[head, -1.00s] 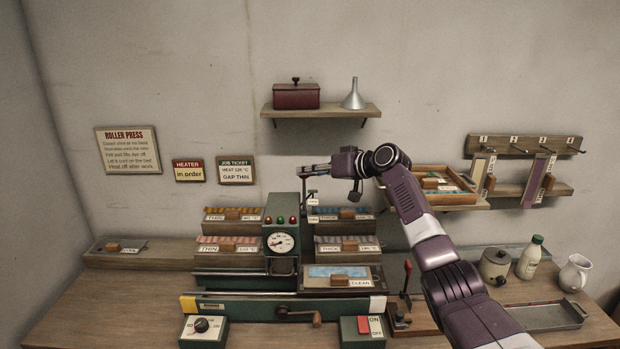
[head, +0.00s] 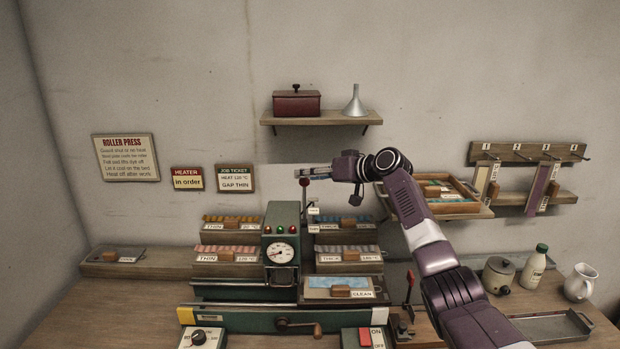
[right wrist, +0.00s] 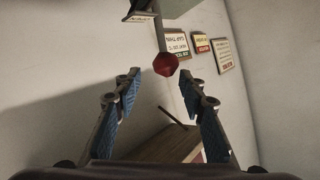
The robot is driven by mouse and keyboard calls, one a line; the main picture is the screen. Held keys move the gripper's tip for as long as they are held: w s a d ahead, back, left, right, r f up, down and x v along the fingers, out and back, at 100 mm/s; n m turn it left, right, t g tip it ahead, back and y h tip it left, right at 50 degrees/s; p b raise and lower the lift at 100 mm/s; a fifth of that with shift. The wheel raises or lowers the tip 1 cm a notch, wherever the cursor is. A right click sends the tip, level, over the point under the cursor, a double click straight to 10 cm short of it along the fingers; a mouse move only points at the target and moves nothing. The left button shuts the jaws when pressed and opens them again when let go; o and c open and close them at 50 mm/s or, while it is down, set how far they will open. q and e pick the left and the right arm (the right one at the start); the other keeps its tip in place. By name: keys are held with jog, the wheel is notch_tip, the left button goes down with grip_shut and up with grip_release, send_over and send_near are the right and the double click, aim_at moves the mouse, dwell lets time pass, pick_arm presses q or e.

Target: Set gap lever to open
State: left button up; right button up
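The gap lever, a thin upright rod with a red knob (head: 304,182), rises behind the right side of the green roller press (head: 281,225). Small white labels (head: 313,211) stand beside the rod. My right gripper (head: 309,172) is at the height of the lever's top, with its fingers pointing left. In the right wrist view the fingers are spread with blue pads, and the red knob (right wrist: 166,64) shows between and just beyond the fingertips (right wrist: 159,78). Nothing is gripped. My left gripper is out of view.
A shelf (head: 320,118) with a red box and a funnel hangs above the gripper. A wooden tray (head: 446,207) sits behind my right forearm. Labelled blocks flank the press. A job ticket (head: 235,178) on the wall reads heat 120 and gap thin.

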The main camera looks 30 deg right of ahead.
jog(key=shift+s+d, duration=0.1)
jog(key=shift+s, duration=0.5)
jog(key=v, duration=1)
jog(key=shift+s+d, duration=0.2)
jog(key=shift+d, duration=0.05)
jog(key=shift+r, duration=0.1)
